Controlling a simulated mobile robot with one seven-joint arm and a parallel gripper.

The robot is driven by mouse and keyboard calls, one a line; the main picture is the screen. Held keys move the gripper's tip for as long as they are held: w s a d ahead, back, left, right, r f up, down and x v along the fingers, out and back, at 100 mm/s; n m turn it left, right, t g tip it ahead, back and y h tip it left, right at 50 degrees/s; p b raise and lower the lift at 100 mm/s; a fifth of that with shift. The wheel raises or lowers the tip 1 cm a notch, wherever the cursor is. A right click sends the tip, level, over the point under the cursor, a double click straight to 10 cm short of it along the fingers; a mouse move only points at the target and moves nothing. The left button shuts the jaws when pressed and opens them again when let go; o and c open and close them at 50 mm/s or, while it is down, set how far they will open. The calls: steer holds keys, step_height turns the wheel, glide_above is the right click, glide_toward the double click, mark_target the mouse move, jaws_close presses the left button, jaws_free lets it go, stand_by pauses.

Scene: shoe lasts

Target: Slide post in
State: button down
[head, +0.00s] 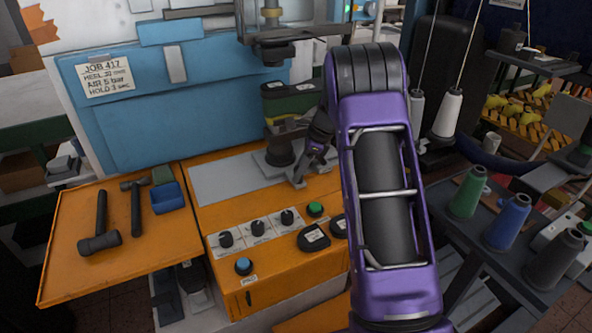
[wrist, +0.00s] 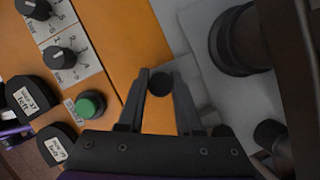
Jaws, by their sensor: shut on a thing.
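The post (head: 280,152) is a dark upright cylinder on a grey base plate, on the orange machine bench. It carries a dark green block (head: 290,97) with a yellowish part under it. In the wrist view the post (wrist: 240,40) stands at the upper right on its light grey plate (wrist: 200,30). My gripper (head: 299,179) reaches down just right of the post, near the plate's front edge. In the wrist view its fingers (wrist: 159,88) are closed on a small dark round knob (wrist: 160,83). How the knob joins the plate is hidden.
A press head (head: 272,50) hangs above the post. A flat grey plate (head: 220,185) lies clear to the left. Dials (head: 258,227), a green button (head: 316,208) and two black labelled pads (head: 313,238) are in front. Hammers (head: 101,225) and a blue bin (head: 168,198) lie left.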

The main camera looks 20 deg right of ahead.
steer(key=shift+d, duration=0.3)
steer(key=c, duration=0.6)
jaws_free()
steer(key=shift+w+d, duration=0.1)
steer(key=p+v, duration=0.2)
steer(key=v, duration=1.5)
steer(key=shift+r, duration=0.25)
